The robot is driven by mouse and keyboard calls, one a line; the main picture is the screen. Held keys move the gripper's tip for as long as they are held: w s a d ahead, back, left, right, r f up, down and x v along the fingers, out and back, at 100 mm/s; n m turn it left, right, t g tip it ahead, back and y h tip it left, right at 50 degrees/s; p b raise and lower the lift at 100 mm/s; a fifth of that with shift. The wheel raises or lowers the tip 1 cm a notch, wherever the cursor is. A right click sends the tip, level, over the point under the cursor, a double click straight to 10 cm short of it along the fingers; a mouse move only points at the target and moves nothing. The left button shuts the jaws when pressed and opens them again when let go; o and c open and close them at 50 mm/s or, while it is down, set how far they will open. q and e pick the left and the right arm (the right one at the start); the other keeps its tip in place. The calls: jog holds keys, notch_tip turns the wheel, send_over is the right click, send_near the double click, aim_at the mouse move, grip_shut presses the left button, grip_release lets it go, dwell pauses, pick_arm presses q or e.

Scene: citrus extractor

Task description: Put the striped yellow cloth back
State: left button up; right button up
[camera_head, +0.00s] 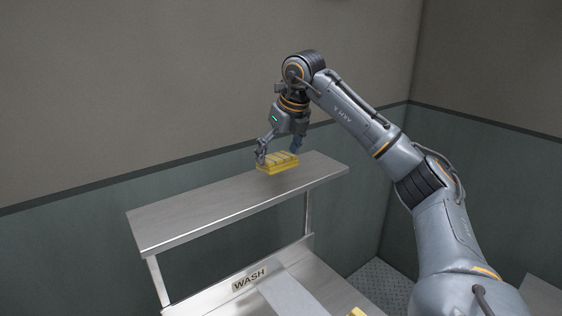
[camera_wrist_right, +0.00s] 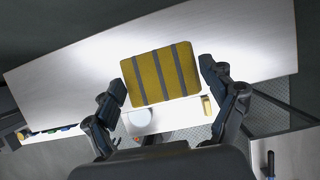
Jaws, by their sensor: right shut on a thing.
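The striped yellow cloth (camera_head: 278,166) is a folded, block-like pad with grey stripes. It is at the top surface of the metal shelf (camera_head: 190,215), toward the shelf's right part. I cannot tell whether it rests on the shelf or is just above it. My right gripper (camera_head: 279,155) reaches down from above, with a finger on either side of the cloth, and is shut on it. In the right wrist view the cloth (camera_wrist_right: 161,76) lies between the fingertips and overlaps the shelf's edge. My left gripper is not in view.
Below the shelf is a metal counter (camera_head: 315,287) with a WASH label (camera_head: 249,280). A small yellow thing (camera_head: 357,312) is cut off at the bottom edge. The shelf's left part is bare. A wall (camera_head: 150,90) stands behind it.

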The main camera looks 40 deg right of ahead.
aim_at(284, 157)
jog(key=shift+w+d+f, duration=0.1)
jog(key=shift+d+f, duration=0.3)
jog(key=shift+f, duration=0.1)
jog(key=shift+w+d+f+p, duration=0.15)
jog(key=shift+f+p, duration=0.15)
jog(key=shift+f, duration=0.4)
jog(key=shift+f+p, duration=0.35)
jog(key=shift+f, duration=0.5)
jog(key=o, duration=0.8)
jog(key=shift+s, duration=0.2)
jog(key=shift+o, duration=1.3)
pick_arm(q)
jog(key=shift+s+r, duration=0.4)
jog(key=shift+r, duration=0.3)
pick_arm(e)
jog(key=shift+w+f, duration=0.1)
jog(key=shift+w, duration=0.05)
